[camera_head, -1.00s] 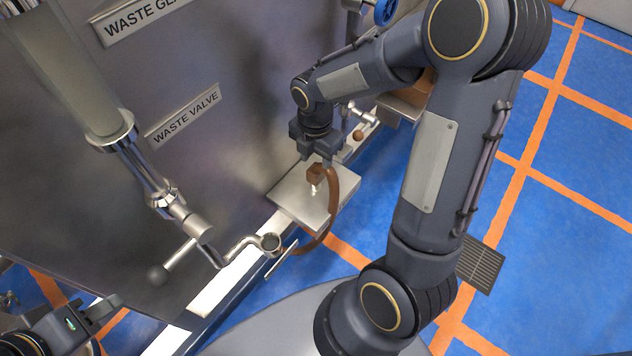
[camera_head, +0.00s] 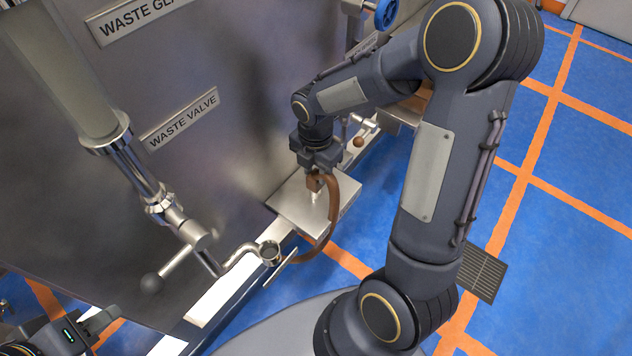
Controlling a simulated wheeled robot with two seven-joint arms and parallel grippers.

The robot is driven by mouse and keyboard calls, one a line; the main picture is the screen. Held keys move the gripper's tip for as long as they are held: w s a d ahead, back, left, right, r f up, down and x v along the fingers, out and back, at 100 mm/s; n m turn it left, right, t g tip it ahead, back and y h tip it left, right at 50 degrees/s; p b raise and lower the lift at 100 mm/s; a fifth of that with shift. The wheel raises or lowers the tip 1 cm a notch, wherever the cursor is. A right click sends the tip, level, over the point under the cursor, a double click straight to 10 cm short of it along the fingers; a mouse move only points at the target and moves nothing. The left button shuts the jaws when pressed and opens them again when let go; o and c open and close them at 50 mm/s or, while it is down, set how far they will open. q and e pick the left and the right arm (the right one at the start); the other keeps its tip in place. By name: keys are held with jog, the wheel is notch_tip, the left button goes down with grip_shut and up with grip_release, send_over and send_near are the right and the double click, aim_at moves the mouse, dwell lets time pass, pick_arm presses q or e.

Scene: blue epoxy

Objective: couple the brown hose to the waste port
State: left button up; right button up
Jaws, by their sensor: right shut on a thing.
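My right gripper (camera_head: 317,166) is shut on the brown hose (camera_head: 333,212) near its end fitting, above a steel plate. The fitting's silver tip (camera_head: 315,197) points down. The hose loops down from the gripper and runs back left, passing behind the waste outlet. The waste port, the round open mouth (camera_head: 269,252) of a bent steel pipe, is left of and nearer than the hose tip, clearly apart from it. My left gripper (camera_head: 102,322) is at the lower left, partly cut off, away from hose and port; its finger gap is unclear.
A lever with a dark ball (camera_head: 151,283) sticks out from the pipe under the waste valve label (camera_head: 180,119). The steel plate (camera_head: 290,207) is below the hose tip. A blue handwheel (camera_head: 386,13) is at the back. Blue floor at right is open around a drain grate (camera_head: 482,272).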

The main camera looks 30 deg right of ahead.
jog(key=shift+r+p, duration=3.6)
jog(key=shift+r, duration=0.4)
jog(key=s+a+r, duration=0.1)
jog(key=s+a, duration=0.4)
jog(key=a, duration=0.3)
jog(key=s+a+r, duration=0.2)
jog(key=s+a, duration=0.3)
jog(key=a, duration=0.4)
jog(key=shift+s+a+r+p, duration=0.15)
jog(key=shift+s+r+p, duration=0.1)
jog(key=shift+p, duration=0.2)
jog(key=shift+f, duration=0.1)
jog(key=shift+f+b, duration=1.7)
jog(key=shift+f, duration=0.25)
jog(key=shift+f+b, duration=1.65)
jog(key=shift+f, duration=0.5)
